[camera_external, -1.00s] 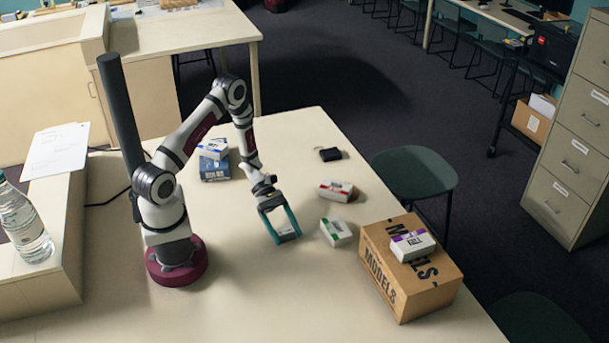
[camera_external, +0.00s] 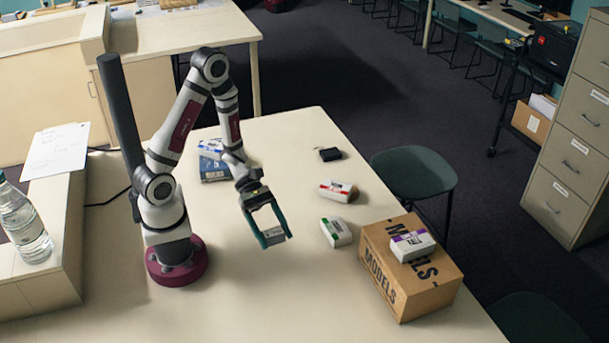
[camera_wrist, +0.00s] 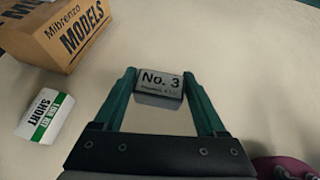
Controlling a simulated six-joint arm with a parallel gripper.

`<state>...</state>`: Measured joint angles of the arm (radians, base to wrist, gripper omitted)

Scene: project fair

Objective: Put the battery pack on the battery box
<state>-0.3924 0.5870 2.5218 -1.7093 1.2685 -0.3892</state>
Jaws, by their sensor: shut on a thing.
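My gripper (camera_external: 274,237) has teal fingers and is shut on a small grey block (camera_external: 273,232), held above the table left of the green-striped carton. In the wrist view the block (camera_wrist: 159,84) sits between the fingertips and reads "No. 3", with smaller print too small to read. I cannot tell from its print whether it is the battery pack. No box shows a readable battery label. A black object (camera_external: 329,154) lies at the table's back edge. A blue box (camera_external: 214,170) with white lettering stands behind my arm, with a blue-striped white carton (camera_external: 210,148) on it.
A brown MODELS box (camera_external: 395,285) stands at front right, with a purple-striped carton (camera_external: 412,245) on top. A green-striped carton (camera_external: 336,232) and a red-striped carton (camera_external: 338,191) lie on the table (camera_external: 300,300). The front middle of the table is clear.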

